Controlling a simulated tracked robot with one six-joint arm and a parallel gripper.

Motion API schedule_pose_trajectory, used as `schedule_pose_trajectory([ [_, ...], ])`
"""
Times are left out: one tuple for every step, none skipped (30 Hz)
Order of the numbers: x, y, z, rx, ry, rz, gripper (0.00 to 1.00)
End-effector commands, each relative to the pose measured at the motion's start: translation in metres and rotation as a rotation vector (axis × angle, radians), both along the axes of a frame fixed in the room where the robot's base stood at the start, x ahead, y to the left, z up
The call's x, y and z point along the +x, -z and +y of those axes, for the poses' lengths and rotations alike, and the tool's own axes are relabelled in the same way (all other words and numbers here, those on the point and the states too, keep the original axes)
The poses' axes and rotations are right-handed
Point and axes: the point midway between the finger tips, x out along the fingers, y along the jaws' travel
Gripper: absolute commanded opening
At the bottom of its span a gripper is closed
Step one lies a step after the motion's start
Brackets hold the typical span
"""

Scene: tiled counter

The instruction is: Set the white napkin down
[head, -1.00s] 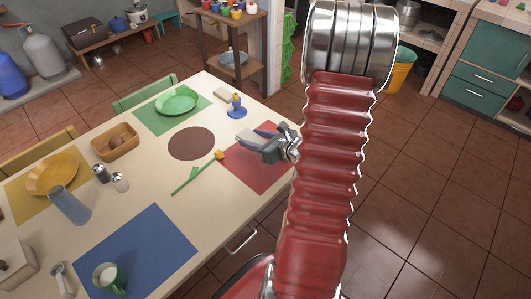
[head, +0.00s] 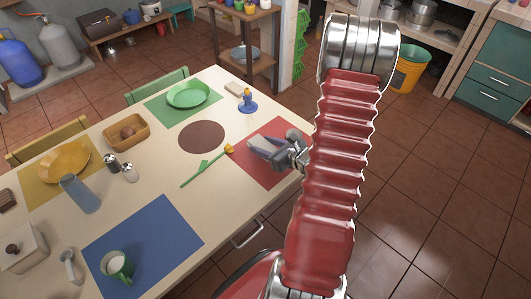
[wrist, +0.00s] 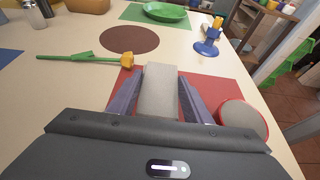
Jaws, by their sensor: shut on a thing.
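The white napkin (wrist: 158,88) looks like a pale grey-white folded strip in the wrist view. My gripper (wrist: 155,92) is shut on it, with one dark finger on each side. In the head view my gripper (head: 262,148) is over the red mat (head: 272,172) at the table's right edge. The mat also shows under and around the fingers in the wrist view (wrist: 215,88). I cannot tell whether the napkin touches the mat or hangs just above it.
A round, grey-topped red object (wrist: 243,118) stands close right of my gripper. A yellow flower with a green stem (head: 205,167) lies left of the mat. A blue holder (head: 248,103) stands beyond it. A brown round mat (head: 202,137) is bare.

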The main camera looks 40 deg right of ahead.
Motion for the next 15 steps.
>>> schedule_pose_trajectory([
  [0.0000, 0.0015, 0.0000, 0.001, 0.000, 0.000, 0.23],
  [0.0000, 0.0017, 0.0000, 0.001, 0.000, 0.000, 0.23],
  [0.0000, 0.0018, -0.0001, 0.000, 0.000, 0.000, 0.23],
  [0.0000, 0.0017, -0.0001, 0.000, 0.000, 0.000, 0.23],
  [0.0001, 0.0017, -0.0001, 0.000, 0.000, 0.000, 0.23],
  [0.0000, 0.0015, -0.0002, 0.000, 0.000, 0.000, 0.23],
  [0.0000, 0.0015, -0.0002, 0.000, 0.000, 0.000, 0.23],
  [0.0000, 0.0015, -0.0002, 0.000, 0.000, 0.000, 0.23],
  [0.0000, 0.0015, -0.0002, 0.000, 0.000, 0.000, 0.23],
  [0.0000, 0.0018, -0.0002, 0.000, 0.000, 0.000, 0.23],
  [0.0000, 0.0025, -0.0002, 0.000, 0.000, 0.000, 0.23],
  [-0.0001, 0.0039, -0.0001, 0.001, 0.000, 0.000, 0.23],
  [-0.0001, 0.0054, -0.0001, 0.001, 0.000, 0.001, 0.23],
  [-0.0001, 0.0073, -0.0001, 0.001, 0.000, 0.001, 0.23],
  [-0.0003, 0.0105, -0.0001, 0.001, 0.000, 0.001, 0.23],
])
